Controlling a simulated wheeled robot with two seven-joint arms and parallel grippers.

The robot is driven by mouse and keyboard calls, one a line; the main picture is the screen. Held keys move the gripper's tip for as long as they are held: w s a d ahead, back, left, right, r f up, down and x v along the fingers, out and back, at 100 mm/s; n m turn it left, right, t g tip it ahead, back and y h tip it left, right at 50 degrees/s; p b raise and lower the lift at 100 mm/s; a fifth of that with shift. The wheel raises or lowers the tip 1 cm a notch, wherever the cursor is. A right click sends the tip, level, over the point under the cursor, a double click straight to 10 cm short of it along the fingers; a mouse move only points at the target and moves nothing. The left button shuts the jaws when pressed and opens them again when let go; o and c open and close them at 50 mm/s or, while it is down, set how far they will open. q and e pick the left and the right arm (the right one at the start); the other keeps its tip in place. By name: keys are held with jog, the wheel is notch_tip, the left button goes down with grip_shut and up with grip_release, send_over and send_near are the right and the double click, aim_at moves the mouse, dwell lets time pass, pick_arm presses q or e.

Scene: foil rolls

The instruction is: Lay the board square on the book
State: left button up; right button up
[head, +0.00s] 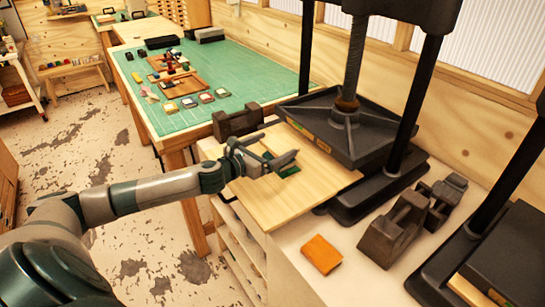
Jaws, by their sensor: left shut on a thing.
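The board (260,203) is a large, flat, pale wooden sheet at the front of the black press, its far right part close to or under the press plate. My left gripper (283,163) reaches over its middle and is shut at a small dark green piece on its top face, which looks like a grip. What lies under the board is hidden, so I cannot tell whether it touches a book. A small orange book-like item (322,254) lies flat on the bench, apart from the board. My right gripper is out of view.
The black press plate (345,130) and its posts stand right behind the board. Dark metal blocks (395,230) sit to the right, before a second press (515,250). A dark block (237,121) stands behind my gripper. A green cutting mat (225,75) holds small items.

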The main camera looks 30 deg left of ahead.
aim_at(272, 157)
pick_arm(q)
jog(key=shift+f+p, duration=0.45)
jog(key=shift+f, duration=1.5)
jog(key=shift+f, duration=0.15)
jog(key=o, duration=0.8)
jog(key=shift+c, duration=0.2)
